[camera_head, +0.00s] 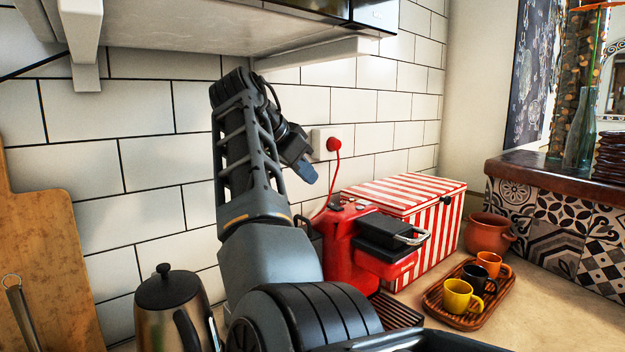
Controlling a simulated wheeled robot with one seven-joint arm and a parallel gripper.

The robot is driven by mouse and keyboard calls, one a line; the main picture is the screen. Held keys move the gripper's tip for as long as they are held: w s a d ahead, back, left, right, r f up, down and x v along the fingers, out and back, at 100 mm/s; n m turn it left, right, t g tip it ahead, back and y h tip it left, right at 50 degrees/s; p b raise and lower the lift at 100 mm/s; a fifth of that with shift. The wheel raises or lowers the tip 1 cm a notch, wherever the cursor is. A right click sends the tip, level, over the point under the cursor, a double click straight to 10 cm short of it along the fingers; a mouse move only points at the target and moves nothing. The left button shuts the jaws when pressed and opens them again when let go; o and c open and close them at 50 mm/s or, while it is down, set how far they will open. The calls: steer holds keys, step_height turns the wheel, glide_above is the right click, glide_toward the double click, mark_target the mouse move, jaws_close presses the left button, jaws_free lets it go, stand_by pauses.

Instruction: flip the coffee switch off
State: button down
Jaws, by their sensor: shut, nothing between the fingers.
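The red coffee machine (345,250) stands on the counter right of my arm, with a black part and a metal handle at its front right. A red cord runs from its top up to a red plug (333,144) in the white wall socket. I cannot clearly make out the coffee switch; my arm hides part of the machine's left side. My gripper (305,172) is shut and empty. It appears above the machine's left side, left of and a little below the plug, apart from the machine.
A red-and-white striped box (425,190) stands behind the machine. A brown tray (436,300) with cups lies at right, near a clay pot (488,234). A metal kettle (172,300) stands at left. A shelf (200,28) overhangs the arm.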

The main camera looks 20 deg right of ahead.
mark_target(333, 203)
steer(key=p+x, duration=0.1)
steer(key=x, duration=0.7)
steer(key=shift+d+f, duration=0.15)
steer(key=shift+f, duration=0.05)
steer(key=shift+w, duration=0.1)
